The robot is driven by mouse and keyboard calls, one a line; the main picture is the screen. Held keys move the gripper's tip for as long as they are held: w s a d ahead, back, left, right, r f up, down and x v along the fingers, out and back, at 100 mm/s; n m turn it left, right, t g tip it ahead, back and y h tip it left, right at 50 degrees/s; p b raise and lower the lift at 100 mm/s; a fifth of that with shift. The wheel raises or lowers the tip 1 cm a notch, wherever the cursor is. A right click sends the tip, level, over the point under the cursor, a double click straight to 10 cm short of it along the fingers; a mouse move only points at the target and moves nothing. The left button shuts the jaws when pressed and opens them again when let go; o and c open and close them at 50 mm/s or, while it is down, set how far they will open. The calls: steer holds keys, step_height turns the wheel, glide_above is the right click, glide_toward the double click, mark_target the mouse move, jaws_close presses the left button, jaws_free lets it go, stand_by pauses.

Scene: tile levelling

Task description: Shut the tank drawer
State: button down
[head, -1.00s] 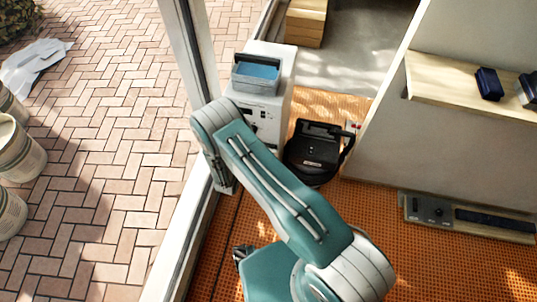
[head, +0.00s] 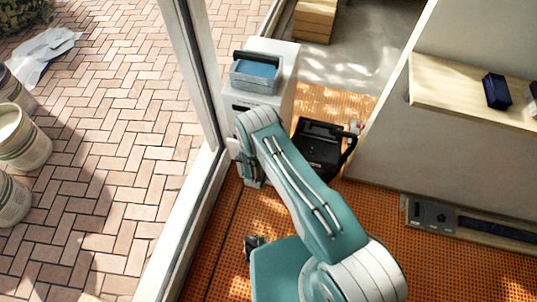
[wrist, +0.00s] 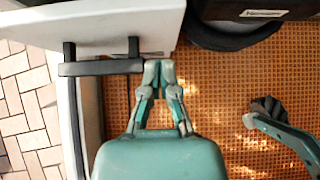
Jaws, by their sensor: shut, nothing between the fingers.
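A white machine (head: 284,88), which seems to hold the tank drawer, stands by the window frame in the head view. My arm covers much of its front, so how far out the drawer sits cannot be told there. In the wrist view a white panel (wrist: 112,28) of it fills the upper left, with a dark bar handle (wrist: 100,68) standing out from it. My gripper (wrist: 158,66) is shut and empty, its tips close to the panel's edge just right of the handle. Whether they touch is unclear.
A blue-filled container (head: 256,73) with a black handle sits on the machine. A black case (head: 318,150) stands on the orange floor (head: 225,262) to its right. The window frame (head: 190,222) borders the left; a shelf (head: 455,88) and low power strip (head: 431,215) lie right.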

steer(key=w, duration=0.2)
steer(key=w+d, duration=0.1)
steer(key=w, duration=0.2)
steer(key=w+d, duration=0.1)
steer(key=w, duration=0.1)
steer(key=shift+w+d+f, duration=0.1)
steer(key=shift+w+f, duration=0.1)
steer(key=shift+w, duration=0.3)
steer(key=shift+r, duration=0.1)
